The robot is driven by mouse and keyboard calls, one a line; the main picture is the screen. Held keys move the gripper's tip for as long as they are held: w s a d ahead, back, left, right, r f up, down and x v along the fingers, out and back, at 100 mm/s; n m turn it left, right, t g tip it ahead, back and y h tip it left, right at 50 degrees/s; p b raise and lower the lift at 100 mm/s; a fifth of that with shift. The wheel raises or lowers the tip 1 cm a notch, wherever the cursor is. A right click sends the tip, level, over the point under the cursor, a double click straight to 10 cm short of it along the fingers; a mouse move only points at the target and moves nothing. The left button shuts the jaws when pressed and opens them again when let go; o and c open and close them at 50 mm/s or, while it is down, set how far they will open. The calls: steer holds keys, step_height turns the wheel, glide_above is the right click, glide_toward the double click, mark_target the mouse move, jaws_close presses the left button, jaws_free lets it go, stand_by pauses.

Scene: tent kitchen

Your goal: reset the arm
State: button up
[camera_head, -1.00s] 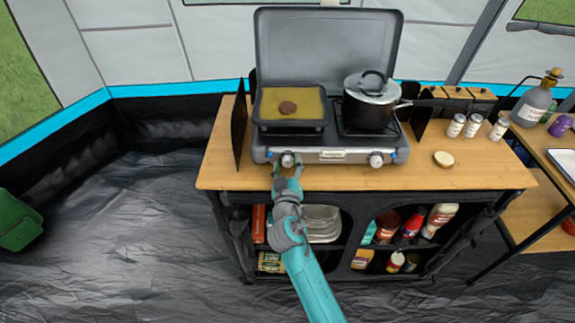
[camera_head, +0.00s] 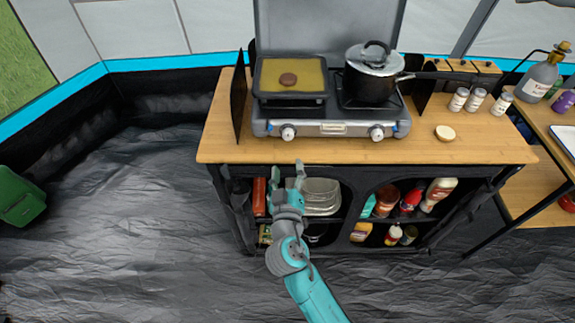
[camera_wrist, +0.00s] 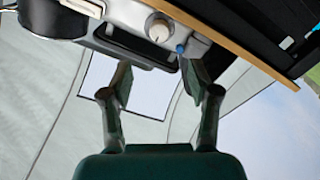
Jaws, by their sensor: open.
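My gripper (camera_head: 287,178) is open and empty in front of the kitchen counter, just below its front edge in the head view. In the wrist view my gripper's fingers (camera_wrist: 160,85) stand apart with nothing between them. The camping stove (camera_head: 334,129) stands on the counter above and beyond my gripper. Its left knob (camera_head: 288,133) is clear of my fingers. A knob also shows in the wrist view (camera_wrist: 158,28), beyond the fingertips.
A griddle (camera_head: 291,78) with a brown patty and a lidded pot (camera_head: 371,77) sit on the stove. Several shakers stand on the counter (camera_head: 420,152). Shelves below hold bottles and a clear container (camera_head: 320,195).

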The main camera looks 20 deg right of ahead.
stand_by(0.4)
steer(key=s+d+f+n+g+y, duration=0.1)
steer(key=s+f+y, duration=0.1)
steer(key=s+f, duration=0.35)
steer(key=s+f+y, duration=0.1)
steer(key=s+f, duration=0.1)
steer(key=s, duration=0.6)
steer(key=s+d+f+n+g+y, duration=0.1)
steer(key=s+f+y, duration=0.15)
steer(key=s, duration=0.45)
steer(key=s+d+r+m, duration=0.1)
steer(key=s+r, duration=0.3)
steer(key=s, duration=0.7)
steer(key=s+r+m, duration=0.3)
steer(key=s+r, duration=0.1)
steer(key=s, duration=0.7)
steer(key=shift+d+r, duration=0.25)
steer(key=shift+d, duration=0.1)
